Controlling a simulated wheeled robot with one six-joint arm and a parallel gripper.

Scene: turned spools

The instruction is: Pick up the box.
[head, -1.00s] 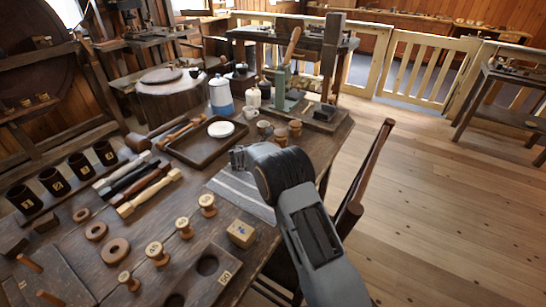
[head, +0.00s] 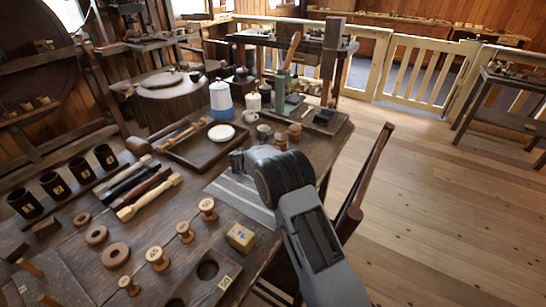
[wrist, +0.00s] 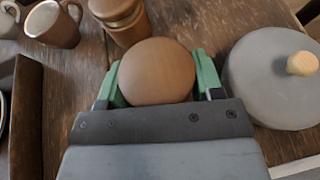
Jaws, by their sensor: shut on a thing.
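The box is a round, smooth brown wooden piece (wrist: 157,72), seen from above in the wrist view. My gripper (wrist: 158,84) is shut on it, with one green-padded finger against each side. Its lower part is hidden, and I cannot tell whether it touches the table. In the head view my dark wrist (head: 275,178) is over the table's right part and hides the held box.
A banded wooden turned piece (wrist: 120,15) stands just beyond the box, with a brown mug (wrist: 52,22) at upper left. A grey round lid with a wooden knob (wrist: 272,75) is close on the right. A dark tray (head: 205,150) lies left of my wrist.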

